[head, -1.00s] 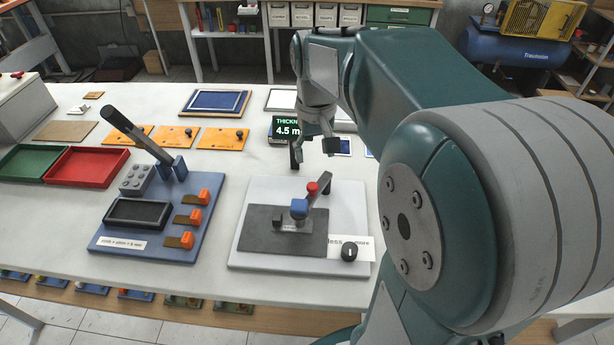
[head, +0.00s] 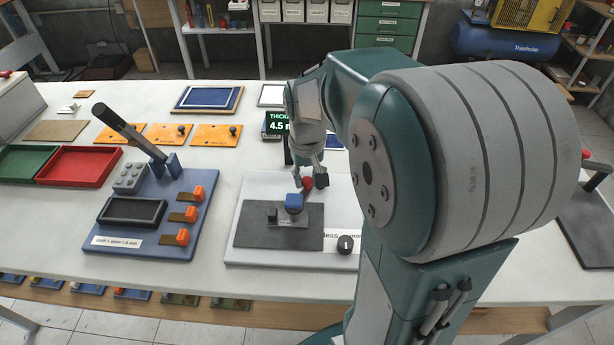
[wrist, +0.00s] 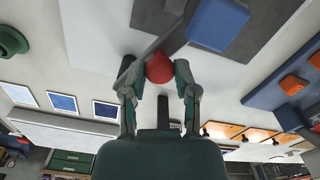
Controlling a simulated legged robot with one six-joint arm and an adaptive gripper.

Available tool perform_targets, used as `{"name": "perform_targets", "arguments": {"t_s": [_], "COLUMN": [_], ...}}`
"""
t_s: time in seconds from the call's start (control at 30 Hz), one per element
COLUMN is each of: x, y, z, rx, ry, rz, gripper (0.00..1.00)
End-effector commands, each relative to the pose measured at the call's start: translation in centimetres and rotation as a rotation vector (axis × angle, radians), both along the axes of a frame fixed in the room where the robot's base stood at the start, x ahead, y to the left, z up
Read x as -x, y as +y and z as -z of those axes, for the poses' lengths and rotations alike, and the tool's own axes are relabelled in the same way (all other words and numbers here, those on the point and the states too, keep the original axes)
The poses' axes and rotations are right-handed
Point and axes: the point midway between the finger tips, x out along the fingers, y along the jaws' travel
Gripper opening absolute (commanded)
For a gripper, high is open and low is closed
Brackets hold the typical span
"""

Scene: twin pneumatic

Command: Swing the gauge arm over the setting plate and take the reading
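The gauge arm (wrist: 182,32) is a short grey bar with a red ball knob (wrist: 160,68) and a blue block (wrist: 218,22). In the head view the blue block (head: 294,203) sits over a dark grey plate (head: 262,236) on a white base (head: 245,192); I cannot tell whether this is the setting plate. My gripper (head: 309,181) is down at the red knob. In the wrist view my gripper (wrist: 158,80) is open, its two fingers either side of the knob with gaps showing. The display (head: 277,125), partly hidden by my arm, reads "4.5 m".
A blue lever fixture (head: 140,244) with orange clips stands to the left. Red (head: 80,180) and green trays lie further left. My arm covers the right side.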

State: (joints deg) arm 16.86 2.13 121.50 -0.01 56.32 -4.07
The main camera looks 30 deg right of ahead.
Motion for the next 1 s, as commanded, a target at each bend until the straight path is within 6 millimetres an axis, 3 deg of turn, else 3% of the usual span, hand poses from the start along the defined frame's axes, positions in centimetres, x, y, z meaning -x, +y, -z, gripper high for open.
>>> {"name": "perform_targets", "arguments": {"t_s": [0.57, 1.0], "x": [-0.5, -2.9], "y": [0.4, 1.1], "z": [0.1, 0.2], "rx": [-0.002, -0.001], "ry": [0.004, 0.005], "rz": [0.086, 0.456], "gripper": [0.00, 0.00]}}
